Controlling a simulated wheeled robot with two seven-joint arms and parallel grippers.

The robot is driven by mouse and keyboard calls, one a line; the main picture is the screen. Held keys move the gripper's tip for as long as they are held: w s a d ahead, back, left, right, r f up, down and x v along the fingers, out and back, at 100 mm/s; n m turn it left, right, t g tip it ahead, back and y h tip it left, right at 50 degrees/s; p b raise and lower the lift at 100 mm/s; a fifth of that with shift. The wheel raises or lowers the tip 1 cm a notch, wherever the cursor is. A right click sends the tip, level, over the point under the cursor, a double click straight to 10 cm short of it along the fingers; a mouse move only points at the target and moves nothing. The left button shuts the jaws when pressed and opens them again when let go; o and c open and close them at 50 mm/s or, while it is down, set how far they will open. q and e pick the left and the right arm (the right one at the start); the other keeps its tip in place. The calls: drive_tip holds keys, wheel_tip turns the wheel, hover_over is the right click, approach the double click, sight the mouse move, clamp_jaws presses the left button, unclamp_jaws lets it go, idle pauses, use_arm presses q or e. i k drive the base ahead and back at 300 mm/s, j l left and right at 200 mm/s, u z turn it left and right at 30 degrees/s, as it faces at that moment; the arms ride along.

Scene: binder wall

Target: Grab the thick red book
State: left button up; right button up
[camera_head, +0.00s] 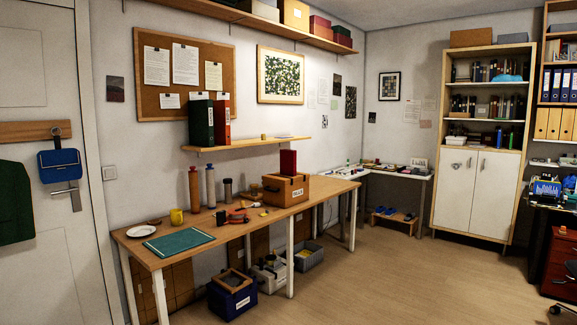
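A thick dark red block-like book (288,162) stands upright on or in the cardboard box (286,190) at the back right of the long wooden table (243,229). Its cover carries no writing that I can read. An orange-red binder (223,118) stands on the small wall shelf (246,143), beside a dark green binder (201,122). Neither of my grippers is in view, and nothing is seen touching the book.
Bottles (194,187), a yellow mug (176,217), a plate (141,231) and a green mat (179,242) occupy the table's left part. Orange-red tools (238,216) lie before the box. A blue crate (232,294) stands below. The floor (400,275) at right is clear.

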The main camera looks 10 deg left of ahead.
sight(287, 157)
drive_tip(key=i+z, duration=0.35)
drive_tip(key=i, duration=1.75)
drive_tip(key=i+l, duration=0.1)
drive_tip(key=i, duration=2.2)
drive_tip(key=i+u, duration=0.4)
drive_tip(key=i+l+u, duration=0.6)
drive_tip(key=i+u, duration=0.15)
drive_tip(key=i, duration=0.1)
